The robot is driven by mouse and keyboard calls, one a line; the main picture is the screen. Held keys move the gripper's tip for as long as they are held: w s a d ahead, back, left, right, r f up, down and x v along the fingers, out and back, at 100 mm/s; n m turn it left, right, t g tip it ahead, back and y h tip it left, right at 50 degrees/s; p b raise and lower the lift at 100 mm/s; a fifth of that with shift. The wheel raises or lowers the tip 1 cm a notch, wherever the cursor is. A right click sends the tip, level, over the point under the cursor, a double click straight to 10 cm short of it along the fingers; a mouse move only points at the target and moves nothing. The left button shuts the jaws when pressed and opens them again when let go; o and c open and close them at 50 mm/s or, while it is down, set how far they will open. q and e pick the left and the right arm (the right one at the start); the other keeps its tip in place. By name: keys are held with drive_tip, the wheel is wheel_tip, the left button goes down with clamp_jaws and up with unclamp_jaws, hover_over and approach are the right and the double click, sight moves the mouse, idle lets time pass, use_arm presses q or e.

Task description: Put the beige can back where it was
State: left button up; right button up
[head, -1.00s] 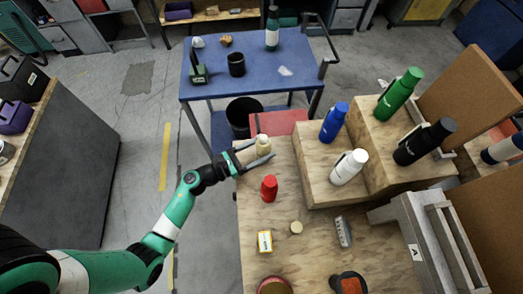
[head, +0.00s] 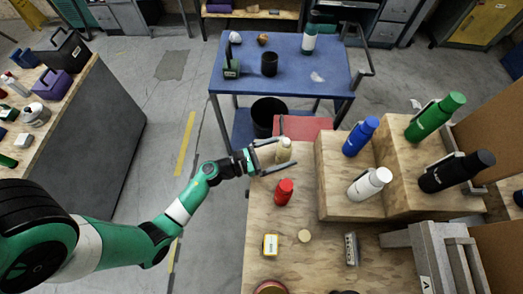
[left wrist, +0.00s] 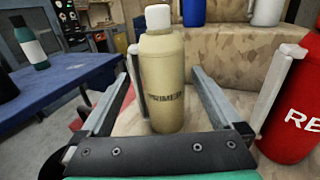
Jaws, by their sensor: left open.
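The beige can (head: 284,150) stands upright at the far left end of the wooden bench. My left gripper (head: 278,154) is open, with one finger on either side of the can. In the left wrist view the can stands between the two fingers (left wrist: 165,100), with gaps visible on both sides. My right gripper is not in view.
A red bottle (head: 284,192) stands close to the gripper's near finger; it also shows in the left wrist view (left wrist: 297,105). Wooden blocks (head: 338,195) with blue, white, green and black bottles rise to the right. A blue cart (head: 290,85) stands beyond the bench.

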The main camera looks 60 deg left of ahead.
use_arm(q)
drive_tip(key=p+v, duration=0.1)
drive_tip(key=v, duration=1.1)
drive_tip(key=shift+r, duration=0.1)
